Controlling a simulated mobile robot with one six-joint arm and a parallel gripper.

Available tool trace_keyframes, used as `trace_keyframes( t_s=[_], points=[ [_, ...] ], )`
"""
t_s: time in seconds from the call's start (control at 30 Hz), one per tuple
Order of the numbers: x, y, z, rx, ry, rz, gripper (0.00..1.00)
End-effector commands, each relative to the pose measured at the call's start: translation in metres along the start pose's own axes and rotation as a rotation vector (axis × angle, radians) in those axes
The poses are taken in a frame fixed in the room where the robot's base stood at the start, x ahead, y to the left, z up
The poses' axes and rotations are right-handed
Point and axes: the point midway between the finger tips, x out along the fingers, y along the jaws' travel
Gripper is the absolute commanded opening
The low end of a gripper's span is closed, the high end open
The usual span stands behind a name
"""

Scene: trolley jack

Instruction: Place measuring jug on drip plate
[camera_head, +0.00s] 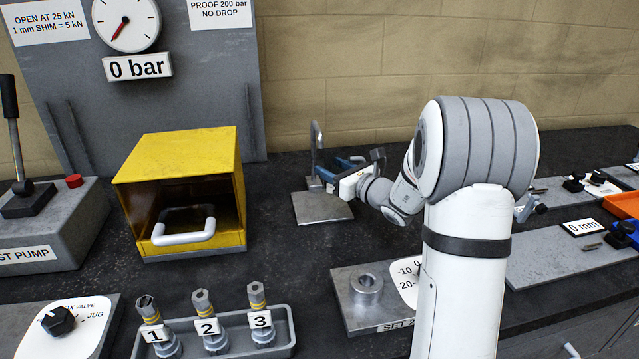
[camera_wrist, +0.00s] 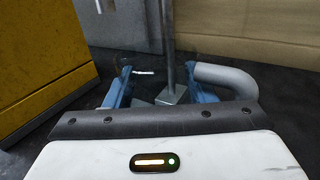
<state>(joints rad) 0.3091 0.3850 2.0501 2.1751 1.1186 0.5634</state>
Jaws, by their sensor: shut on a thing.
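My gripper (camera_head: 337,169) is at the metal drip plate (camera_head: 331,213), over its back part beside an upright post. In the wrist view its blue fingers (camera_wrist: 158,73) stand apart with a dark, see-through shape between them. I take this to be the measuring jug (camera_wrist: 143,72); a short white mark shows on it. The gripper is shut on it. The jug's outline is faint, and in the head view I cannot make it out. Whether its base touches the plate cannot be told.
A thin upright post (camera_head: 316,150) stands at the plate's back. A thick grey curved bar (camera_wrist: 228,78) is close by the right finger. A yellow open-fronted box (camera_head: 185,160) stands left of the plate. A grey tray (camera_head: 283,345) with numbered fittings is in front.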

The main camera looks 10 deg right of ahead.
Motion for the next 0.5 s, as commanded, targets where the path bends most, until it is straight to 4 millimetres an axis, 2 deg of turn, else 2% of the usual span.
trace_keyframes(
  t_s=[0.03,0.1,0.37,0.5],
  points=[
    [0.006,0.011,0.000,0.000,0.000,0.004,0.26],
    [0.011,0.019,0.000,0.001,0.000,0.002,0.26],
    [0.020,0.035,0.000,0.000,0.000,0.001,0.26],
    [0.020,0.035,-0.023,0.004,0.003,-0.002,0.26]
  ],
)
